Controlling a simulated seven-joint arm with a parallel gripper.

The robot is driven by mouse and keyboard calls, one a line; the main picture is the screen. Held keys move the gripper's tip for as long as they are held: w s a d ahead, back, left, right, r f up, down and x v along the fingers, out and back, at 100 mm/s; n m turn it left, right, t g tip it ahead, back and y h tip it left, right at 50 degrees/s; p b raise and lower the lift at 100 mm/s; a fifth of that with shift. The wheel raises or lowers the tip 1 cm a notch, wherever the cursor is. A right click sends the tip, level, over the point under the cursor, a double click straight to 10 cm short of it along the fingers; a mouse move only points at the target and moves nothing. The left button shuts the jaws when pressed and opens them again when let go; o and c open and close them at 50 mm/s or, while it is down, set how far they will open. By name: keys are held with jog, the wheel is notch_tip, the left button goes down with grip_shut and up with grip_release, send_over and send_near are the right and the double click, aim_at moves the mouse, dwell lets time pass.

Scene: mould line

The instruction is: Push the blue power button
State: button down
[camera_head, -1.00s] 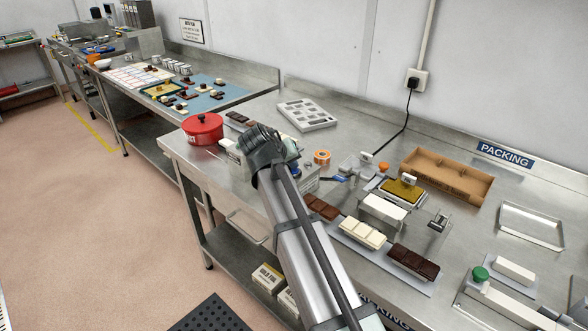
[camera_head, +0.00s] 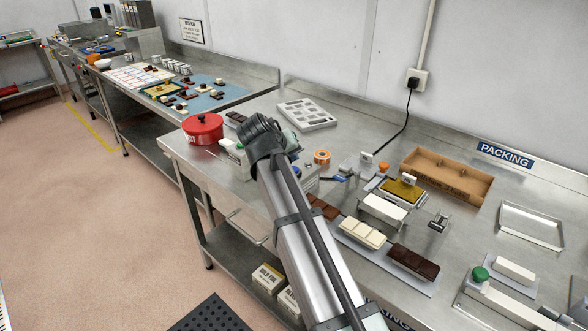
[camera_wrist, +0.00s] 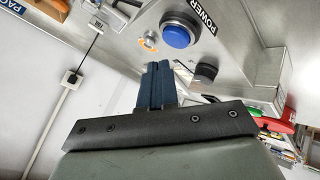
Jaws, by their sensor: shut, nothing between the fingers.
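The blue power button (camera_wrist: 178,36) is a round blue cap in a metal ring, beside the printed word POWER, in the wrist view. It sits on a grey metal panel (camera_wrist: 130,42). My gripper (camera_wrist: 154,68) has its two dark blue fingers together, with nothing between them. The fingertips appear just below and left of the button in the wrist view, with a gap between them in the picture; contact cannot be made out. In the head view the button is a small blue spot (camera_head: 296,171) beside my wrist, and the fingertips are largely hidden behind it.
A black knob (camera_wrist: 205,73) and a small orange-lit part (camera_wrist: 149,40) flank the button. A red pot (camera_head: 203,129) stands left of my arm.

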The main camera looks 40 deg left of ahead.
jog(key=shift+r, duration=2.2)
